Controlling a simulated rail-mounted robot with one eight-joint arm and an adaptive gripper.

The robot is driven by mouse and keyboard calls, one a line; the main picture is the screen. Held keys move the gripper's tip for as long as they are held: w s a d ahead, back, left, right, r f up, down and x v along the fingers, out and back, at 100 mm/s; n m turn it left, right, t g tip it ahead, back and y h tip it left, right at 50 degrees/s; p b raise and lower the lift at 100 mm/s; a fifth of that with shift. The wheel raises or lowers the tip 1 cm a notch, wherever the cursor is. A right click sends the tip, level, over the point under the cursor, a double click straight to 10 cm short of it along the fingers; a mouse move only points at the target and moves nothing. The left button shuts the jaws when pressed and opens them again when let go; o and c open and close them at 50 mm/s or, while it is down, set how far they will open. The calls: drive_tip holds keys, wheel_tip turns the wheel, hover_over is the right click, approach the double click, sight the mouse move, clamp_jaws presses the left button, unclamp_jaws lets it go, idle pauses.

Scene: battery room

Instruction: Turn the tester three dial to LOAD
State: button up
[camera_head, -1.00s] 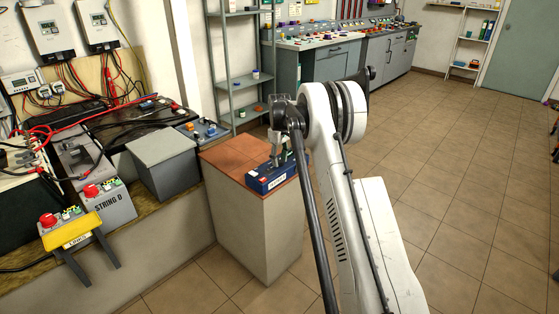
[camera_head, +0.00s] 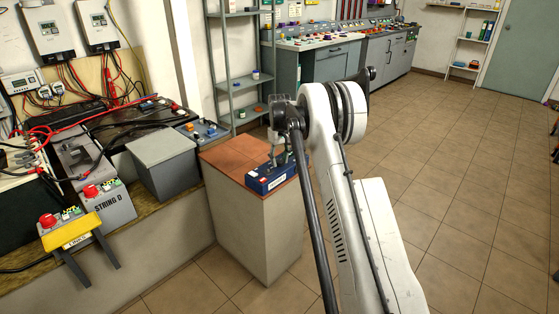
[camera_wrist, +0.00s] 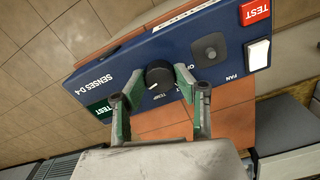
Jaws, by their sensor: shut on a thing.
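A blue tester box (camera_head: 264,184) with a white label on its front sits on the terracotta-topped pedestal. It also shows in the wrist view (camera_wrist: 215,22), upside down, with a black round dial (camera_wrist: 159,76) on its face. A pale pointer mark shows on the dial's lower left. My gripper (camera_wrist: 160,73) is at the dial, one green-padded finger on each side, shut on it. In the head view my gripper (camera_head: 279,158) reaches down onto the box. Lettering around the dial is partly hidden by the fingers, and I cannot read a LOAD mark.
The box face also carries a dark grey knob (camera_wrist: 209,50), a white rocker switch (camera_wrist: 258,55) by FAN, a red TEST label (camera_wrist: 256,11) and a green TEST label (camera_wrist: 99,110). A grey box (camera_head: 163,165) stands left of the pedestal (camera_head: 250,230). Floor at right is clear.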

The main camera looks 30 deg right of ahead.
sight(279, 161)
drive_tip(key=o, duration=1.1)
drive_tip(key=shift+r, duration=0.1)
wheel_tip(279, 161, up, 12)
drive_tip(key=shift+f, duration=0.1)
